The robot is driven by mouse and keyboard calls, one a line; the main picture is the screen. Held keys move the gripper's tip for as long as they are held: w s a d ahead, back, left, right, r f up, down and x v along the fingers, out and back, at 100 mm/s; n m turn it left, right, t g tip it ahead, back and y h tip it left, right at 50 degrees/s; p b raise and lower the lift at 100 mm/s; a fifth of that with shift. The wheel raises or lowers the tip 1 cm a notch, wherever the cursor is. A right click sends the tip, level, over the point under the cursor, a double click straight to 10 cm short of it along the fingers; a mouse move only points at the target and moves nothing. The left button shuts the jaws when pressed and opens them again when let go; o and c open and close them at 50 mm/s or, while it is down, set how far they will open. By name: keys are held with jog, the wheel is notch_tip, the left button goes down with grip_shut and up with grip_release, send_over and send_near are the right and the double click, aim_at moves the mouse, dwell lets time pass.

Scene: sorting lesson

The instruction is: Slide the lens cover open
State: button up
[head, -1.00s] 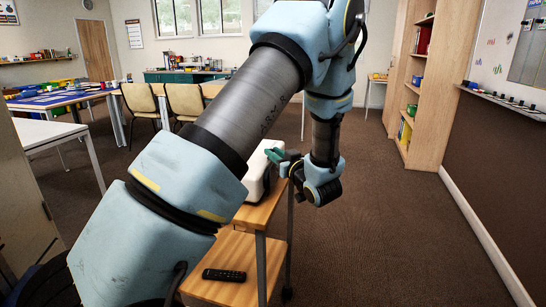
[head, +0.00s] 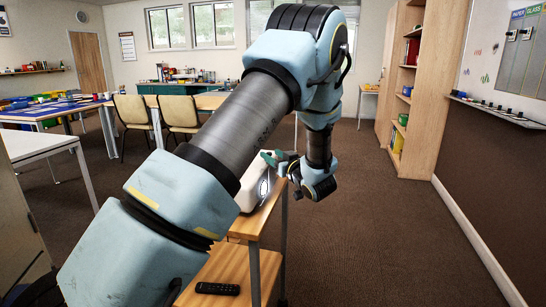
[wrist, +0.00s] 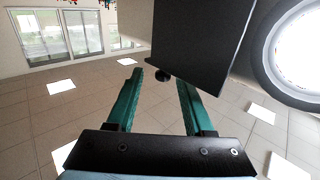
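A white projector (head: 249,192) stands on the wooden cart (head: 250,223), partly hidden behind my arm. Its round lens (wrist: 300,55) glows white at the right of the wrist view; the glow also shows on the projector's front in the head view. A dark flat lens cover (wrist: 198,38) with a small round knob (wrist: 163,76) is beside the lens, at most overlapping its rim. My gripper (wrist: 160,76) has two green fingers spread apart, with the knob between their tips in the picture. I see no finger touching it. The gripper (head: 271,161) also shows by the projector in the head view.
A white table (head: 35,142) is at left, chairs (head: 132,112) and desks behind. A bookshelf (head: 406,85) stands at right. The carpet right of the cart is clear.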

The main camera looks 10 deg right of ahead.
jog(key=b+v, duration=0.2)
jog(key=v, duration=0.8)
jog(key=shift+s, duration=0.4)
jog(key=shift+d, duration=0.15)
